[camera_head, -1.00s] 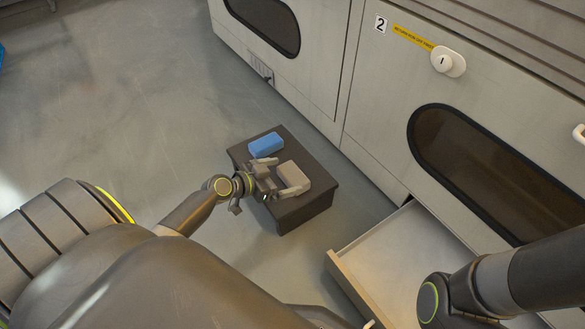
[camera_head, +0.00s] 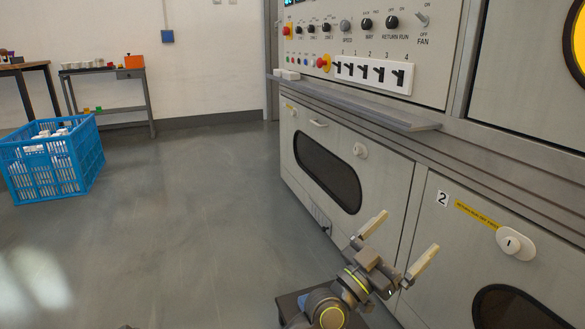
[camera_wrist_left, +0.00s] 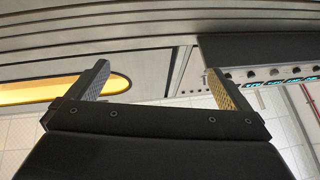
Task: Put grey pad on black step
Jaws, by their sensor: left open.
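My left gripper (camera_head: 408,232) is raised in front of the machine in the head view. Its two fingers are spread wide with nothing between them. The left wrist view also shows the open, empty fingers (camera_wrist_left: 155,78), facing the machine's upper part. The black step (camera_head: 288,306) shows only as a dark corner at the bottom edge of the head view, below and behind my left arm. The grey pad is not visible in either view now. My right gripper is not in view.
The machine front (camera_head: 390,180) stands close on the right, with a ledge (camera_head: 390,117) and a control panel (camera_head: 365,35) above. A blue crate (camera_head: 50,165) stands on the floor at left, before a bench (camera_head: 105,75). The middle floor is clear.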

